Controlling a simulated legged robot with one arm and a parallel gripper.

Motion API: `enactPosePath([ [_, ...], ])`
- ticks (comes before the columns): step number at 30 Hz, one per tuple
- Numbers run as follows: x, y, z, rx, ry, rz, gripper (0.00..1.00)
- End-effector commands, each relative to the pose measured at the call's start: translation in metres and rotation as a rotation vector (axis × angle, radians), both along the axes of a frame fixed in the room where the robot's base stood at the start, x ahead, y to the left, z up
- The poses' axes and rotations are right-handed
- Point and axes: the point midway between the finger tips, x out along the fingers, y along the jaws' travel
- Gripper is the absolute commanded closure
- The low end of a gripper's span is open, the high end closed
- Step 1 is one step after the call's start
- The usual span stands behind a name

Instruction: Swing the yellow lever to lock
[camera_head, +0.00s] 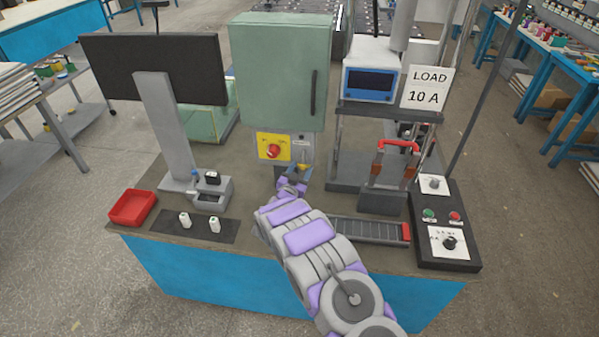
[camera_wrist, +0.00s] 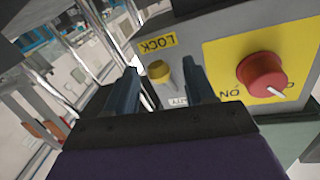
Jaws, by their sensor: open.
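The yellow lever (camera_wrist: 159,71) shows in the wrist view as a yellow knob with a grey stem below it, on the face of a grey box (camera_wrist: 205,28). A yellow LOCK label (camera_wrist: 157,44) appears upside down just above the knob in the picture. My gripper (camera_wrist: 160,88) is open, with one dark finger on each side of the lever. I cannot tell whether either finger touches it. A second small label is partly hidden by the right finger. In the head view my gripper (camera_head: 294,186) is at the box's lower right, and the lever (camera_head: 303,168) is small there.
A red rotary knob (camera_wrist: 262,75) on a yellow plate sits beside the lever; it also shows in the head view (camera_head: 273,150). A green cabinet (camera_head: 280,75) is above. A fixture with a red handle (camera_head: 398,146) stands to the right. A monitor (camera_head: 155,68) stands left.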

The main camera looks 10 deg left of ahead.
Motion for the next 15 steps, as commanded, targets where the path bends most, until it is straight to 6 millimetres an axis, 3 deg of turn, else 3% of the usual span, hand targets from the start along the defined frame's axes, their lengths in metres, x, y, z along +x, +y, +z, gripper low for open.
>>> enactPosePath([
  [5,0.0000,-0.0003,0.0005,0.001,-0.001,0.000,0.47],
  [15,-0.0002,0.0012,-0.0002,-0.001,-0.001,0.000,0.79],
])
